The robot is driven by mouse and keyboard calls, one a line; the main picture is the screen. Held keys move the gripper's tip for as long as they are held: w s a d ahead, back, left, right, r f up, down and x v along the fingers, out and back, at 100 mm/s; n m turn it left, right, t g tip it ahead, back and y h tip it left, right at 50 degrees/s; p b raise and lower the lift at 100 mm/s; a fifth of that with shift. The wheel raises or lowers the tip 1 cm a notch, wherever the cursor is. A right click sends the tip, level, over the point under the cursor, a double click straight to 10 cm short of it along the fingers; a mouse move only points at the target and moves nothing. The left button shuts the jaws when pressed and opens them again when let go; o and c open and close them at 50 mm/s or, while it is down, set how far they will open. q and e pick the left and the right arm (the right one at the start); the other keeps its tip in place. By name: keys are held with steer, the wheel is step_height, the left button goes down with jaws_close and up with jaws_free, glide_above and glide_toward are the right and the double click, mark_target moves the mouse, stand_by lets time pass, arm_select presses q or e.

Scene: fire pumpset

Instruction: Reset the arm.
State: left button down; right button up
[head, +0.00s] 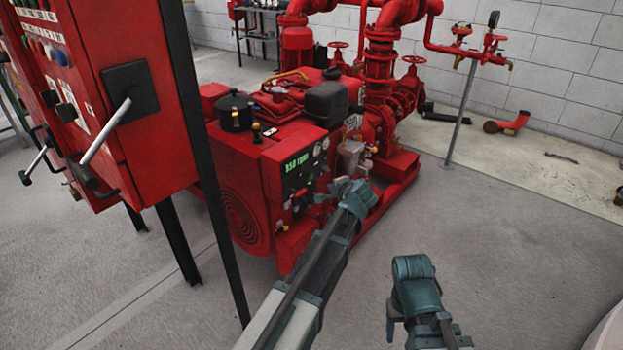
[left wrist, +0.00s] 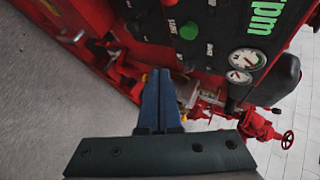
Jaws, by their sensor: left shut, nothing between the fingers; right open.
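My left gripper (head: 323,197) is just in front of the red pump engine's black control panel (head: 303,168). In the left wrist view its two dark blue fingers (left wrist: 160,76) are pressed together with nothing between them. That view shows the panel at a slant, with a green button (left wrist: 188,31), a red button (left wrist: 169,26), white-faced gauges (left wrist: 249,59) and green lettering. The fingertips appear apart from the buttons, below them in the picture. My right gripper (head: 391,325) is low over the floor, right of the engine, and is open. Its fingers are small and partly hidden.
A tall red control cabinet (head: 110,100) with lever handles and dark legs (head: 178,240) stands at the left. Red pipes and valves (head: 385,60) rise behind the engine. A thin grey post (head: 461,115) stands at the right. The grey floor (head: 500,240) there is clear.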

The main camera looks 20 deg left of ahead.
stand_by(0.3)
arm_select(q)
steer(key=s+d+f+n+g+h, duration=0.25)
steer(key=s+d, duration=0.25)
steer(key=s, duration=0.7)
steer(key=s+d+f+n+g+h, duration=0.1)
steer(key=s+d+f+g, duration=0.35)
steer(key=s, duration=0.65)
steer(key=s+d+f+n+g+h, duration=0.25)
steer(key=s+d, duration=0.25)
steer(key=s, duration=0.7)
step_height(320, 180, up, 33)
steer(key=p, duration=3.3)
steer(key=shift+w+d, duration=0.2)
steer(key=shift+d, duration=0.15)
steer(key=shift+f, duration=0.15)
